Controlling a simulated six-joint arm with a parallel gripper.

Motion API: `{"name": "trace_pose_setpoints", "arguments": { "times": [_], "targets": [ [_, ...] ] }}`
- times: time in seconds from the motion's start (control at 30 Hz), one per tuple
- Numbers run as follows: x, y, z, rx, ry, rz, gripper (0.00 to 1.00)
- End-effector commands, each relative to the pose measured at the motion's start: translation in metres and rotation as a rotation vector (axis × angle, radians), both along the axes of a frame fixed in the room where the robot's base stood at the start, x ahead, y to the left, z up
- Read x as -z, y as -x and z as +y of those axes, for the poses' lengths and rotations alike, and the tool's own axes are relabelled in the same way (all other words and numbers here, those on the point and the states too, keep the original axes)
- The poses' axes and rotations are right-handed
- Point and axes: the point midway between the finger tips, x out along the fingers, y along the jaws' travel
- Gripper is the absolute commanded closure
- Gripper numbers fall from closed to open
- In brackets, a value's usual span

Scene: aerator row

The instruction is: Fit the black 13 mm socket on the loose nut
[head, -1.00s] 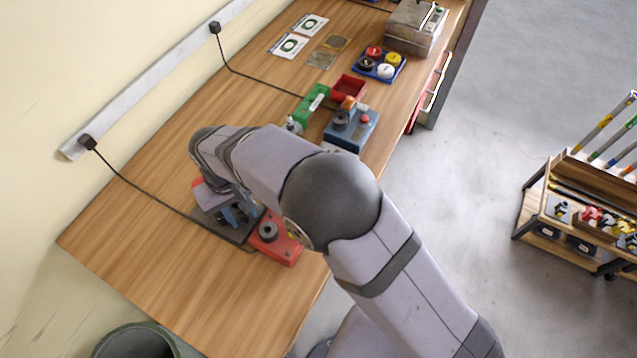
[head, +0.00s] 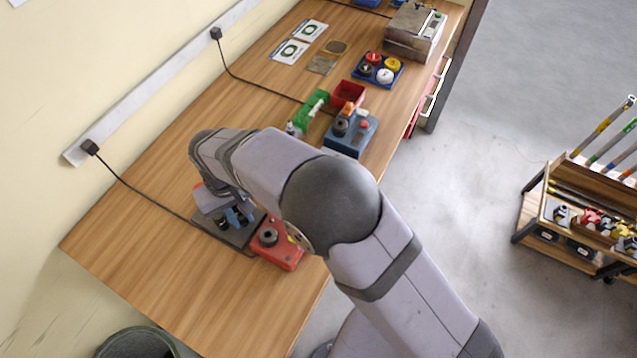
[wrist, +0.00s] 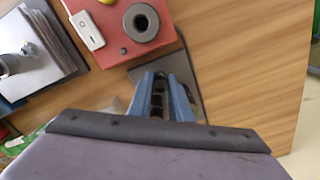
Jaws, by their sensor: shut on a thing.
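My gripper (wrist: 160,98) has two blue fingers shut on a dark, socket-like piece, which I take for the black socket (wrist: 158,99); the fingers hide most of it. In the head view my gripper (head: 234,216) is low over a dark plate (head: 239,237) at the near end of the bench, left of a red box. The dark plate also shows behind the fingers in the wrist view (wrist: 185,64). I cannot make out the loose nut, nor tell whether the held piece touches anything.
The red box (head: 281,257) with a black ring on top stands close beside the plate. A blue box (head: 350,137), green holder (head: 308,112), red bin (head: 348,94) and blue tray of coloured round pieces (head: 389,80) stand farther along. Bare wood lies in front.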

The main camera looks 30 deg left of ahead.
Motion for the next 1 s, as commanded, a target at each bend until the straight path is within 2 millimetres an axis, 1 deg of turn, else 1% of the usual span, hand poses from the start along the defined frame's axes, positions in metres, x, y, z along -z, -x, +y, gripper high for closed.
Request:
{"name": "trace_pose_setpoints", "arguments": {
  "times": [0.03,0.07,0.5,0.67,0.77,0.87,0.97,1.0],
  "targets": [
    [-0.005,0.0,0.0,0.0,-0.001,-0.001,1.0],
    [-0.005,0.0,0.0,0.0,0.0,0.0,1.0],
    [-0.005,0.0,0.0,0.001,0.0,0.0,1.0],
    [-0.007,-0.008,-0.002,0.016,-0.001,0.0,1.0],
    [-0.013,-0.02,-0.005,0.041,-0.001,0.0,1.0],
    [-0.024,-0.041,-0.009,0.082,-0.003,-0.001,1.0],
    [-0.042,-0.07,-0.015,0.139,-0.004,-0.001,1.0],
    [-0.05,-0.083,-0.02,0.165,-0.003,-0.002,1.0]
  ]
}}
